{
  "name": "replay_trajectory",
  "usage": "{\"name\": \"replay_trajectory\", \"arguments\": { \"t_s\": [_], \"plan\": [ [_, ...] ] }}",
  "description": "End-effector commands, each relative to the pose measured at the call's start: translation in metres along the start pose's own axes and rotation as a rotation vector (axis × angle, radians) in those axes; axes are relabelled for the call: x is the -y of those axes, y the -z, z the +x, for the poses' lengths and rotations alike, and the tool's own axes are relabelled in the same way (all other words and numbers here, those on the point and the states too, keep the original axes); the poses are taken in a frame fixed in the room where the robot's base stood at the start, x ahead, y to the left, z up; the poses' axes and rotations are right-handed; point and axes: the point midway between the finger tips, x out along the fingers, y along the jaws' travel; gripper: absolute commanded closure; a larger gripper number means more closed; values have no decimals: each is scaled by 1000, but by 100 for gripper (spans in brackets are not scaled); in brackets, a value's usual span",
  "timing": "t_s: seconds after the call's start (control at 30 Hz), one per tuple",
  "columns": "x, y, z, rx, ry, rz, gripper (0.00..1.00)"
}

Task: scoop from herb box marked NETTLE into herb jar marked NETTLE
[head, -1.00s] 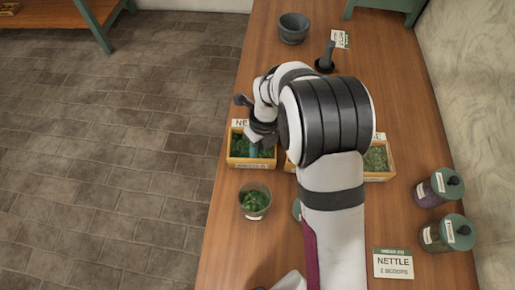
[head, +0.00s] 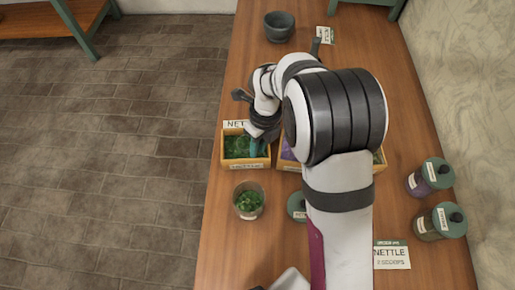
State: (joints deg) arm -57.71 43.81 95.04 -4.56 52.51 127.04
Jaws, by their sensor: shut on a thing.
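The herb box marked NETTLE (head: 232,164) is a small wooden tray of green leaves with a label standing at its back. My gripper (head: 262,136) is over its right side, shut on a teal tool (head: 259,149), seemingly the scoop, whose lower end is down at the leaves. The arm and wrist hide most of the tool, and I cannot tell whether it holds any leaves. An open glass jar (head: 249,201) with green leaves in it stands in front of the box; its label is unreadable here.
A second box (head: 289,152), with purple contents, is right of the NETTLE box, partly behind my arm. A green lid (head: 297,207) lies right of the open jar. Two lidded jars (head: 431,176) (head: 442,222) and a NETTLE card (head: 391,256) are at right. A mortar (head: 280,26) stands behind.

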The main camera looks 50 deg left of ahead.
Motion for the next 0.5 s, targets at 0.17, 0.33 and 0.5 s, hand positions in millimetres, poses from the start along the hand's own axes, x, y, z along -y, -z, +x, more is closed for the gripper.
{"name": "replay_trajectory", "arguments": {
  "t_s": [0.17,0.33,0.5],
  "plan": [
    [-3,-1,-22,1,1,0,100],
    [-5,-1,-44,2,2,0,100],
    [-8,-1,-61,1,2,-1,100]
  ]
}}
